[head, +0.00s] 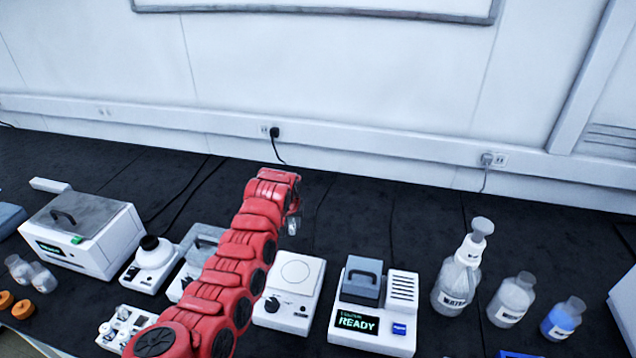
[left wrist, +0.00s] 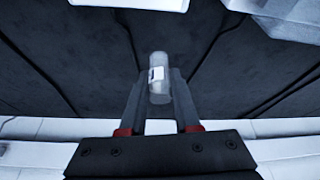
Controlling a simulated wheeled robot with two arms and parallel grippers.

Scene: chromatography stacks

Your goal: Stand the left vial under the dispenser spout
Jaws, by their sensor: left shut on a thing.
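My left arm reaches up over the bench from the bottom of the head view, and its gripper (head: 291,210) is above the black bench top near the back. In the left wrist view the gripper (left wrist: 160,95) is shut on a small clear vial (left wrist: 158,62) with a white label. The vial also shows in the head view (head: 292,226), hanging below the wrist and apart from the devices. A bottle marked WATER with a white pump top (head: 462,278) stands at the right; I cannot tell whether its top is the dispenser spout. My right gripper is not in view.
White devices line the bench: a large box (head: 105,250), a round-topped unit (head: 150,262), a dial plate unit (head: 298,275) and a READY block unit (head: 352,335). Clear bottles (head: 510,300) and a blue-filled bottle (head: 562,318) stand right. Bare bench lies behind the devices.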

